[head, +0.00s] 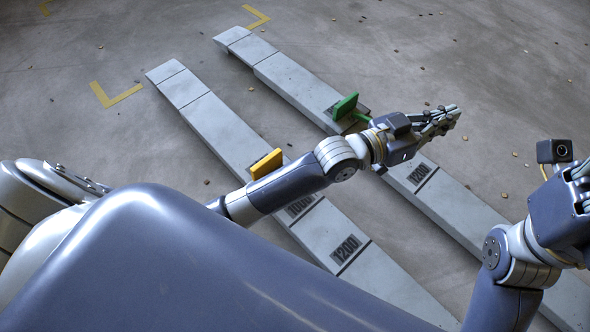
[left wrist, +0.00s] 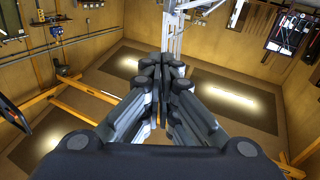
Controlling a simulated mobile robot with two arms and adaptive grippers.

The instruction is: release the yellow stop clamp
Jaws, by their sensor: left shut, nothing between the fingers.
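The yellow stop clamp (head: 266,164) sits on the nearer grey rail (head: 205,118) in the head view, with its upright plate showing. My left forearm passes just in front of it and hides its lower part. My left gripper (head: 452,113) is up and to the right of the clamp, over the far rail (head: 290,78), apart from the clamp. In the left wrist view the left gripper's fingers (left wrist: 173,75) are together with nothing between them. My right gripper (head: 584,190) is at the right edge, its fingers cut off by the frame.
A green clamp (head: 345,106) sits on the far rail, close to my left wrist. The rails carry number plates, one reading 1200 (head: 346,249). Small debris and yellow corner marks (head: 115,95) lie on the concrete floor.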

